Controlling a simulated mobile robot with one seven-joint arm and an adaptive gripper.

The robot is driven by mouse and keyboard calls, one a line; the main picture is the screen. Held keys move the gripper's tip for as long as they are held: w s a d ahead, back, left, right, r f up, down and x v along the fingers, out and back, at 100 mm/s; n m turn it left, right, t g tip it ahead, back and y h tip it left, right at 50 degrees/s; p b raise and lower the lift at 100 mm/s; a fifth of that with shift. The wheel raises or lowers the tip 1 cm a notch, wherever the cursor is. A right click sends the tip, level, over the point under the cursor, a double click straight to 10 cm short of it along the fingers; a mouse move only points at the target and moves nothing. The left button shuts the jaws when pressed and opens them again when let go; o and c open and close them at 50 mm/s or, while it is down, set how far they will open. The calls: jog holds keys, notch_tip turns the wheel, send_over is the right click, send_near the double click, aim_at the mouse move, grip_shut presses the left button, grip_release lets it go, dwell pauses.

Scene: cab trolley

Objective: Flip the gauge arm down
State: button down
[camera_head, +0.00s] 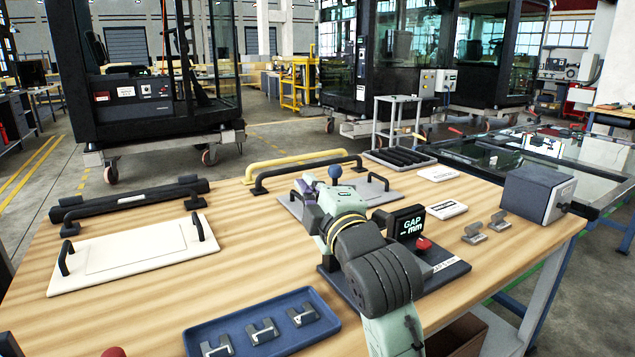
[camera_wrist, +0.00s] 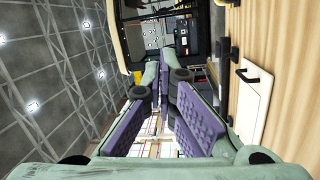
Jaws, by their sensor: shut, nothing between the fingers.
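The gauge station is a dark base plate (camera_head: 452,278) on the wooden bench, with a black display (camera_head: 410,222) reading "GAP -- mm" and a red button (camera_head: 424,244). A blue ball knob (camera_head: 335,171), which looks like the end of the gauge arm, stands up just behind my wrist. The rest of that arm is hidden behind my gripper and wrist. My gripper (camera_head: 303,188) points away over the bench, to the left of the knob. Its purple-padded fingers come together in the wrist view (camera_wrist: 166,82) with nothing between them. The knob does not show in the wrist view.
A white panel with black handles (camera_head: 135,252) lies left. A blue tray (camera_head: 262,335) with metal brackets is in front. Yellow (camera_head: 290,165) and black handles are behind. A grey box (camera_head: 537,190) and loose brackets (camera_head: 474,233) are right.

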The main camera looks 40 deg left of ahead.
jog(key=p+x, duration=0.2)
jog(key=x, duration=0.6)
jog(key=shift+w+d+f+p, duration=0.15)
jog(key=shift+w+d, duration=0.2)
jog(key=shift+d, duration=0.25)
jog(key=shift+w+d+f+p, duration=0.15)
jog(key=shift+w+d, duration=0.25)
jog(key=shift+d, duration=0.25)
jog(key=shift+w+d+f+p, duration=0.15)
jog(key=shift+w+d, duration=0.2)
jog(key=shift+d, duration=0.25)
jog(key=shift+d, duration=0.1)
jog(key=w+d+f+m+t+h+b, duration=0.1)
jog(key=w+d+f+m+t+b, duration=0.3)
jog(key=d+m+b, duration=0.4)
jog(key=w+d+f+m+t+h+b, duration=0.1)
jog(key=w+d+f+m+t+b, duration=0.4)
jog(key=d+f+m+b, duration=0.3)
jog(key=shift+w+d+f+m+t+h, duration=0.25)
jog(key=shift+d+m+t, duration=0.2)
jog(key=shift+m, duration=0.75)
jog(key=shift+s, duration=0.1)
